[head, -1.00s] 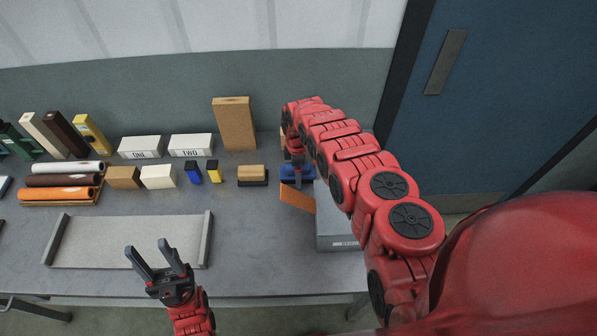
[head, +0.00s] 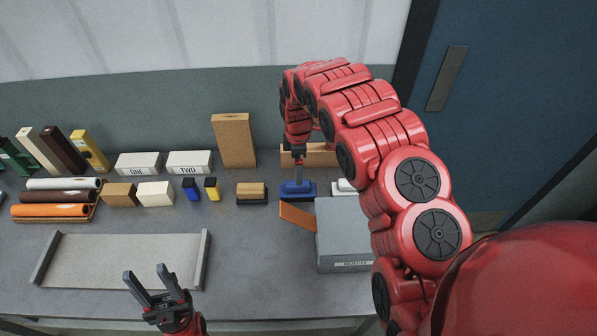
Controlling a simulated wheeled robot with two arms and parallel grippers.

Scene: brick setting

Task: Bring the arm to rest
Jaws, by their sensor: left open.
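My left gripper (head: 144,272) is open and empty, in front of the grey tray at the table's near left. My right arm reaches over the right part of the table and bends down. My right gripper (head: 298,160) points down just above a blue block-like item (head: 297,189) on the table. Its fingers are small and partly hidden, so I cannot tell whether they are open or touch the item.
A shallow grey tray (head: 120,260) lies at left. White blocks marked ONE (head: 138,164) and TWO (head: 189,162), and a tall tan block (head: 233,140), stand behind. A blue door (head: 500,110) is at right.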

